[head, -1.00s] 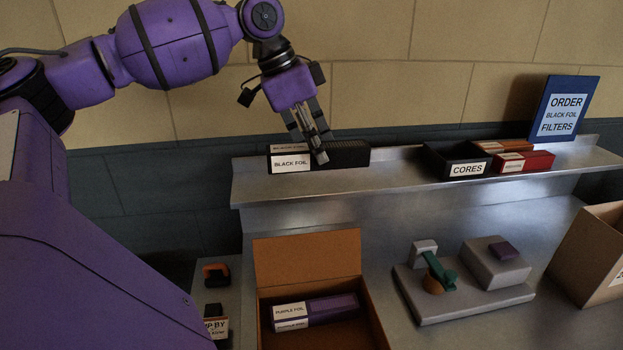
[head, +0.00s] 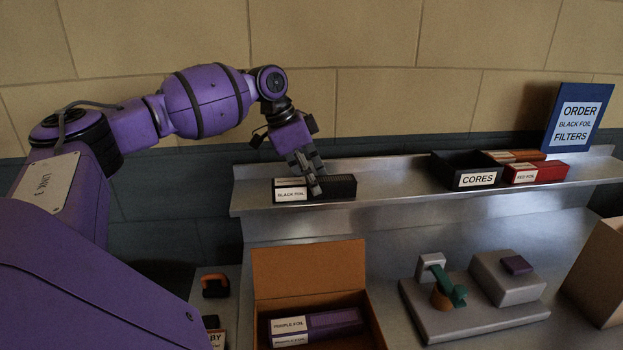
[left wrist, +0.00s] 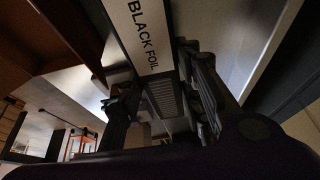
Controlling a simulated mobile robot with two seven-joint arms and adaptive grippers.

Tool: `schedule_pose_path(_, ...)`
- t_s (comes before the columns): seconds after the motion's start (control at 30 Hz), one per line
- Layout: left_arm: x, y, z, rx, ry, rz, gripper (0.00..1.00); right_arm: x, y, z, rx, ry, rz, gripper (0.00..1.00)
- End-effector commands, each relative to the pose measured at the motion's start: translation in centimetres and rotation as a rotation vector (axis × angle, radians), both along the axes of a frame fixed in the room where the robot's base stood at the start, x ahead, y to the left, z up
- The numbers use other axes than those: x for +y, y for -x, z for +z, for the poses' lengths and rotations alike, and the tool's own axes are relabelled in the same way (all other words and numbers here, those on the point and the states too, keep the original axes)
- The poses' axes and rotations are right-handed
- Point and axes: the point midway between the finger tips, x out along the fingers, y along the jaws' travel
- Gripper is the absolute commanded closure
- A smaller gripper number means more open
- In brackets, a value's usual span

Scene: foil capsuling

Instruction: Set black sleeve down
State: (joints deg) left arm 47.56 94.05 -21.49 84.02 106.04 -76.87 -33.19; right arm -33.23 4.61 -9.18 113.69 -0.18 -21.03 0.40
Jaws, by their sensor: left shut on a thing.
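The black sleeve (head: 341,186), a long dark box with a white BLACK FOIL label, is at the left part of the steel shelf (head: 400,185). It lies level and appears to rest on the shelf, though its underside contact is hard to see. My left gripper (head: 317,184) comes down from above and is shut on the middle of the sleeve. In the left wrist view the sleeve's label (left wrist: 146,32) and ribbed dark side (left wrist: 165,98) show between the fingers. My right gripper is not in view.
On the shelf's right are a black CORES bin (head: 452,170), a red sleeve (head: 540,173), an orange sleeve (head: 510,155) and an order sign (head: 578,117). Below stand an open brown box (head: 308,268) with purple sleeves (head: 333,322) and a grey fixture (head: 470,318). The shelf's middle is clear.

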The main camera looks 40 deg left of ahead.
Motion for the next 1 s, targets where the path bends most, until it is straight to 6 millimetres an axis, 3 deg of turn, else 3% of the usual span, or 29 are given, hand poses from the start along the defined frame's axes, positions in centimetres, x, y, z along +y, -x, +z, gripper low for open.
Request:
schedule_pose_path(0.3,-0.1,0.0,0.0,-0.004,0.002,0.000,0.94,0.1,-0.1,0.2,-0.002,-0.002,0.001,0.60)
schedule_pose_path(0.33,0.0,0.0,-0.1,-0.003,0.001,0.000,0.64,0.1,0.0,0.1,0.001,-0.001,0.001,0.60)
schedule_pose_path(0.47,0.0,0.0,-0.1,-0.002,0.001,0.000,0.47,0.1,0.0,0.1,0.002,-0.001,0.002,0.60)
schedule_pose_path(0.83,0.0,0.0,0.1,-0.001,-0.001,0.000,0.47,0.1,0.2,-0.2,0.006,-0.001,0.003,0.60)
schedule_pose_path(1.0,0.7,0.7,2.6,-0.004,-0.001,0.002,0.47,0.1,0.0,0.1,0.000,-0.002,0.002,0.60)
